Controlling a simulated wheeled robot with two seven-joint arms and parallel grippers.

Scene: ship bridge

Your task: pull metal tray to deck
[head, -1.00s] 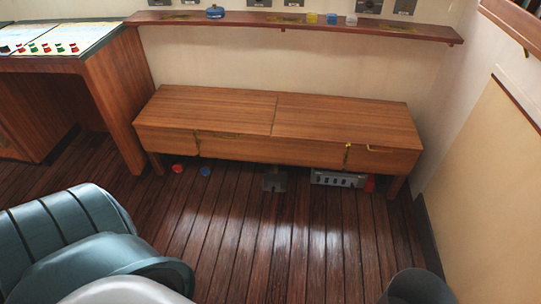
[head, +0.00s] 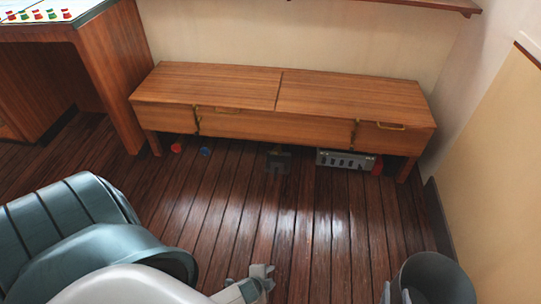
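A grey metal tray (head: 343,160) with dark slots along its front sits on the floor under the right part of the wooden bench (head: 280,90). A red item (head: 377,166) is at its right end. Its rear is hidden by the bench. My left gripper (head: 266,276) is at the bottom middle, open and empty, well short of the bench and tray. My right gripper (head: 396,295) shows only its tips at the bottom edge, apart with nothing seen between them. The plank deck (head: 300,225) lies between the grippers and the tray.
A dark grey object (head: 278,161), a blue item (head: 205,152) and a red item (head: 176,148) are under the bench. A grey bin-like cylinder (head: 435,275) stands at lower right, a teal seat (head: 70,235) at lower left. A wooden desk (head: 110,80) is at left. The middle deck is clear.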

